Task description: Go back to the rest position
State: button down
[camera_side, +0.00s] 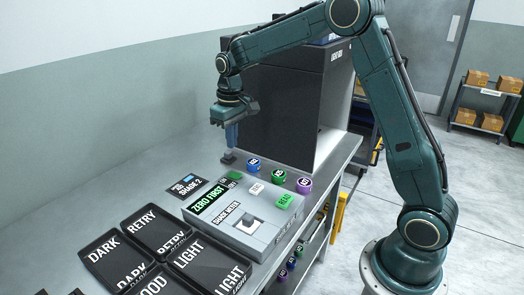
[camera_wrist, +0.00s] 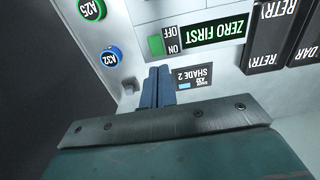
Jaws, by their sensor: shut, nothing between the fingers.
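My gripper (camera_side: 231,142) points straight down above the bench, its blue fingers together with nothing between them. It also shows in the wrist view (camera_wrist: 157,78), fingers side by side. In the side view the fingertips are just above a small grey block (camera_side: 227,158); the block also shows left of the fingers in the wrist view (camera_wrist: 130,85). I cannot tell whether they touch it. The shade meter (camera_side: 246,236) is in front of the gripper, its display (camera_side: 208,203) reading "ZERO FIRST". Its green switch (camera_wrist: 156,45) has ON and OFF labels.
A card marked "SHADE 2" (camera_side: 186,187) lies on the bench (camera_side: 160,178). Blue (camera_side: 252,164), green (camera_side: 278,175) and purple (camera_side: 304,185) round-topped items stand behind the meter. Labelled black trays (camera_side: 160,231) fill the front left. A tall dark cabinet (camera_side: 290,110) stands behind the gripper.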

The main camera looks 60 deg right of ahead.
jog(key=s+a+r+t, duration=0.35)
jog(key=s+r, duration=0.75)
jog(key=s, duration=0.4)
jog(key=s+a+f+t, duration=0.1)
jog(key=s+a, duration=0.2)
jog(key=s, duration=1.3)
jog(key=shift+t, duration=0.35)
